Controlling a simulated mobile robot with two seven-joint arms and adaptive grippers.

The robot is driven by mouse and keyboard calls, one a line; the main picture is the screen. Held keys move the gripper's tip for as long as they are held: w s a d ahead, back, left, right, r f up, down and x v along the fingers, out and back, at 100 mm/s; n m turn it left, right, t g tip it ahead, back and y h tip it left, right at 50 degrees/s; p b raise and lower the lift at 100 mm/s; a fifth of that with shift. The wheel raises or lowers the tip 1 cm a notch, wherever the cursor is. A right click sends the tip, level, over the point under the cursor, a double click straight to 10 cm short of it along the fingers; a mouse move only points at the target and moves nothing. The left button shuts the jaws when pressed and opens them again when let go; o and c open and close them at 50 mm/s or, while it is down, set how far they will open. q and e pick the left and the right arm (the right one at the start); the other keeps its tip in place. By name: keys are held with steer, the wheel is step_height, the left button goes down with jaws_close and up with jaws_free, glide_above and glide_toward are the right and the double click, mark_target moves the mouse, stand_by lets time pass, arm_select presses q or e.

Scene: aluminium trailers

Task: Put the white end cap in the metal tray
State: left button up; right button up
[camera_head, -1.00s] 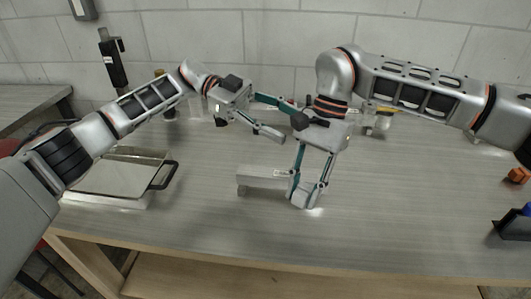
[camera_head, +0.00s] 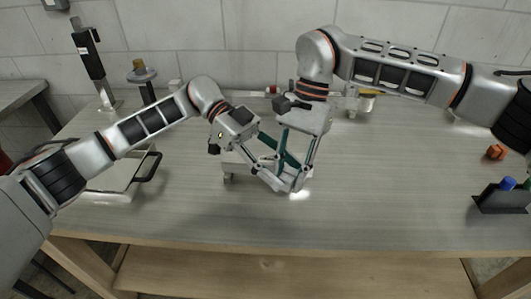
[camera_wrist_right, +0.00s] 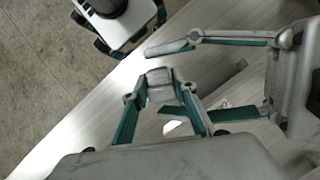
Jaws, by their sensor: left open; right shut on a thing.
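My right gripper (camera_head: 298,180) is shut on a pale grey-white piece, likely the end cap (camera_wrist_right: 160,84), which shows between its fingertips in the right wrist view. In the head view the piece is mostly hidden by fingers. My left gripper (camera_head: 283,172) is open, its fingers reaching in from the left close to the right fingertips. The metal tray (camera_head: 112,180) with a black handle lies at the table's left, partly behind my left arm.
An orange piece (camera_head: 497,152) and a dark holder (camera_head: 500,199) with a blue item are at the right. Black stands are at the back left. The front middle of the table is clear.

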arm_select(q)
steer(key=shift+x, duration=1.35)
steer(key=c, duration=1.2)
arm_select(e)
steer(key=o, duration=1.1)
